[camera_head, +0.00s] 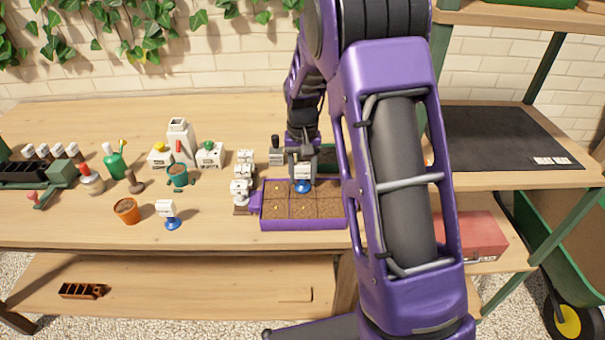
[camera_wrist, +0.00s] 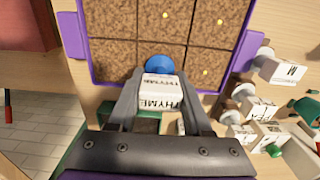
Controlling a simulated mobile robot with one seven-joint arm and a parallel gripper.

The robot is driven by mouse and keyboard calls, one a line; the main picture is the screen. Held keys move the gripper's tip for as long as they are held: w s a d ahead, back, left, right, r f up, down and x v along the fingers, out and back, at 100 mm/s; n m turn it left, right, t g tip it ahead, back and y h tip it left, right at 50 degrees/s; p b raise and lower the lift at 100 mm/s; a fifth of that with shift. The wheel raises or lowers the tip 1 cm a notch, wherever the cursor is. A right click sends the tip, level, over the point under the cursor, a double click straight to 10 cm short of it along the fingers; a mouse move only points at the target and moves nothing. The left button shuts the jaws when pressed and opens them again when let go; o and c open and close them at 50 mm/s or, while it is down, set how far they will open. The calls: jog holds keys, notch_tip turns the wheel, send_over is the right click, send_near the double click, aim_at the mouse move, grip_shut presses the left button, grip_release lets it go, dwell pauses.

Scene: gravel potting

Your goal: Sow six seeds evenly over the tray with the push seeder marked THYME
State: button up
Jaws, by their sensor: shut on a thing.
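The push seeder (camera_wrist: 160,88) has a white body marked THYME and a blue tip. It also shows in the head view (camera_head: 303,171). My gripper (camera_head: 303,161) is shut on it, with a finger on each side in the wrist view (camera_wrist: 158,82). The purple-rimmed tray (camera_head: 300,225) holds brown soil divided into six cells. The blue tip is over the far middle cell in the head view; whether it touches the soil, I cannot tell. In the wrist view, pale seeds lie in the other middle cell and both right-hand cells.
Several white labelled blocks (camera_head: 244,170) stand close to the tray's left. A similar white device with a blue base (camera_head: 168,213) stands farther left, near a terracotta pot (camera_head: 126,210). Bottles and a green rack crowd the left. The front table strip is mostly clear.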

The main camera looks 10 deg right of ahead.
aim_at(303, 165)
jog(key=shift+r+p, duration=1.15)
jog(key=shift+r, duration=0.35)
jog(key=shift+s, duration=0.1)
